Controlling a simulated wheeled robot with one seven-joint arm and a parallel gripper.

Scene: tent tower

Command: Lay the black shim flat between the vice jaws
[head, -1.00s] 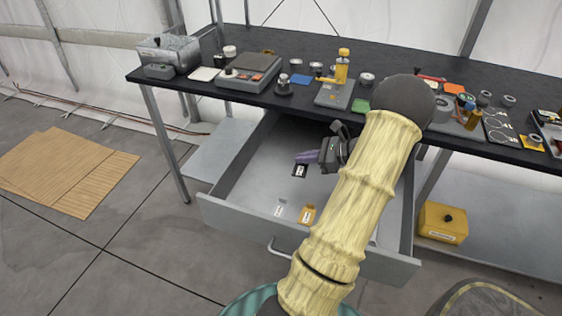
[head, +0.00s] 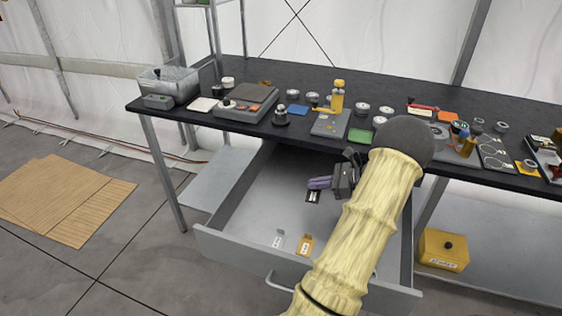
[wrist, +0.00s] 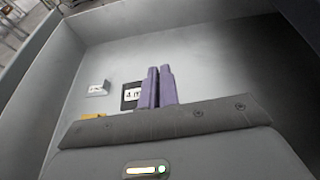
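The black shim (head: 313,197), with a white label, shows at the tips of my gripper's purple fingers (head: 319,183) over the open drawer. In the wrist view the shim (wrist: 131,96) is just left of the fingers (wrist: 158,87). The fingers are almost together and appear closed on the shim's edge; the contact itself is hidden. The shim looks a little above the drawer floor, but the height is hard to tell. I cannot pick out the vice jaws with certainty among the small items on the bench.
The grey drawer (head: 240,258) also holds a light grey shim (head: 277,241) and a yellow shim (head: 305,244) near its front. The black bench top (head: 230,80) above is crowded with instruments and small parts. A yellow box (head: 443,250) sits on the lower shelf at right.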

